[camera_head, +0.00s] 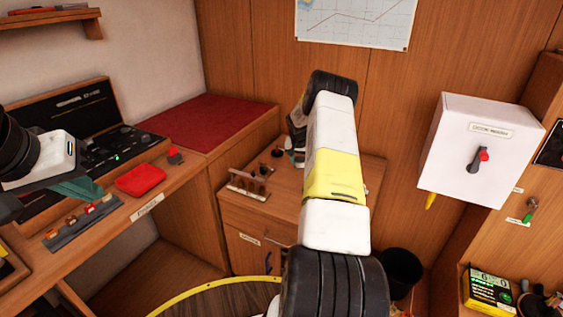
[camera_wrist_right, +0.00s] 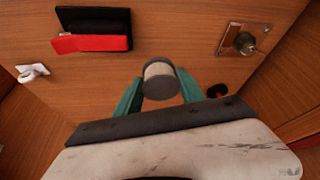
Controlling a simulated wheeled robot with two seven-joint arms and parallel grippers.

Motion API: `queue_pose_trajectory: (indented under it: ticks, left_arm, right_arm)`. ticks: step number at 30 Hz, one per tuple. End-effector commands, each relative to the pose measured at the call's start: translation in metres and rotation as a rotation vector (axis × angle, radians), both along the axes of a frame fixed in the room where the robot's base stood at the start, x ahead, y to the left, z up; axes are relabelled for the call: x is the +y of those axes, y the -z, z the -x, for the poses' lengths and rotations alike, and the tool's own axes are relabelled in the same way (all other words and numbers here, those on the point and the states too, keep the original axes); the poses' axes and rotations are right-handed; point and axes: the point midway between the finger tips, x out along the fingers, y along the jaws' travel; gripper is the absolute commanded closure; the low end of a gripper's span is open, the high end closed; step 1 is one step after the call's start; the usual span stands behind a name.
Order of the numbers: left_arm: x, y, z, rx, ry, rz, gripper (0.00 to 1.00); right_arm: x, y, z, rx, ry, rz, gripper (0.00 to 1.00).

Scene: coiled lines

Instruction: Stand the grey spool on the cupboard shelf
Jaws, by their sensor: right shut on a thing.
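The grey spool (camera_wrist_right: 160,80), with a dark grey end face and cream winding behind it, shows in the right wrist view. My right gripper (camera_wrist_right: 161,90) has its teal fingers on both sides of the spool and is shut on it. I cannot make out the cupboard shelf.
A white switch box (camera_head: 480,150) is on the right wall. A black bin (camera_head: 402,268) stands on the floor.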

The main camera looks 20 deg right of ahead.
Motion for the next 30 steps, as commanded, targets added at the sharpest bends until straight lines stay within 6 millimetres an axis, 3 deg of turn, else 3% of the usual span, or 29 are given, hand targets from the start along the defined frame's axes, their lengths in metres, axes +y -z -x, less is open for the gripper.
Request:
queue_pose_trajectory:
  ticks: [3,11,14,20,26,30]
  left_arm:
    - [0.0,0.0,0.0,0.0,0.0,0.0,1.0]
    - [0.0,0.0,0.0,0.0,0.0,0.0,1.0]
    - [0.0,0.0,0.0,0.0,0.0,0.0,1.0]
    - [0.0,0.0,0.0,0.0,0.0,0.0,1.0]
    - [0.0,0.0,0.0,0.0,0.0,0.0,1.0]
    - [0.0,0.0,0.0,0.0,0.0,0.0,1.0]
  right_arm:
    - [0.0,-0.018,0.0,-0.001,0.0,0.001,1.0]
    - [0.012,-0.034,0.001,0.0,-0.021,0.002,1.0]
    - [0.036,-0.046,0.004,-0.002,-0.063,0.005,1.0]
    - [0.109,-0.08,0.026,-0.002,-0.195,0.014,1.0]
    - [0.182,-0.111,0.069,-0.005,-0.332,0.017,1.0]
    - [0.228,-0.127,0.109,-0.005,-0.428,0.016,1.0]
